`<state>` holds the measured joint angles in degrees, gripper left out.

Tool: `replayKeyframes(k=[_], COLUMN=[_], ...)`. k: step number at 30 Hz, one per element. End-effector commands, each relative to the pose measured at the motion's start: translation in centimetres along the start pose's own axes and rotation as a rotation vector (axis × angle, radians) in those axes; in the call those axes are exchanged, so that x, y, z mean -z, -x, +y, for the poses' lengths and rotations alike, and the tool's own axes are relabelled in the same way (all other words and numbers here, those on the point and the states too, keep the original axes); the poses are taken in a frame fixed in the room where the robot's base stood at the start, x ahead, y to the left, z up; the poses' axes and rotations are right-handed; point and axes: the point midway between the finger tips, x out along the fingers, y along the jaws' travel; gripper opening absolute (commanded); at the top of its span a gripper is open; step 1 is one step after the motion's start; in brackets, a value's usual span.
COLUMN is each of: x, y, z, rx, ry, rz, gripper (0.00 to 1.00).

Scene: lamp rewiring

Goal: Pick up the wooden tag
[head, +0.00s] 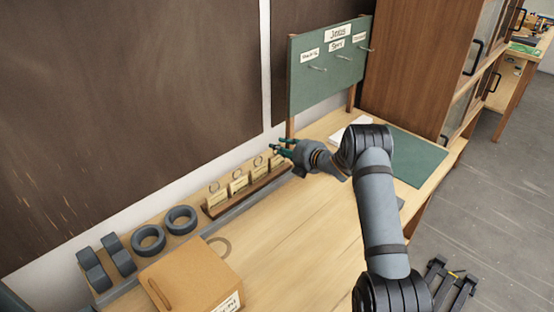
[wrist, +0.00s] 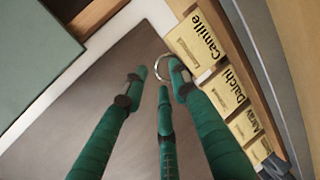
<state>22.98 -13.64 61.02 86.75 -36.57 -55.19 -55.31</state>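Several wooden tags with metal rings stand in a row on a wooden rack (head: 250,193) along the wall. The tag nearest my gripper (head: 277,161) reads "Camille" in the wrist view (wrist: 199,42); its ring (wrist: 163,66) shows beside the right fingertip. Next to it are the "Daichi" tag (wrist: 224,89) and another partly legible tag (wrist: 244,125). My gripper (head: 279,146) is at the far end of the rack, just above the Camille tag. Its green fingers (wrist: 157,79) are spread apart with nothing held. Whether a finger touches the ring I cannot tell.
A green board (head: 330,75) with labels and hooks stands at the back of the bench. A green mat (head: 408,155) lies at right. The bench middle (head: 300,235) is clear.

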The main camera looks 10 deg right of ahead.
Motion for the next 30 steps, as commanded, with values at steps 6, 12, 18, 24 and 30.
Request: replayKeyframes(k=[6,12,18,24,30], x=[-0.02,-0.02,-0.03,-0.02,-0.01], y=[-0.08,-0.06,-0.04,-0.04,-0.04], z=[-0.02,-0.02,-0.03,-0.1,-0.14], rx=[0.0,0.0,0.0,0.001,0.002], ry=[0.0,0.0,0.0,0.0,-0.001], rz=[0.0,0.0,0.0,0.0,0.0], gripper=[0.27,0.16,0.05,0.0,0.0])
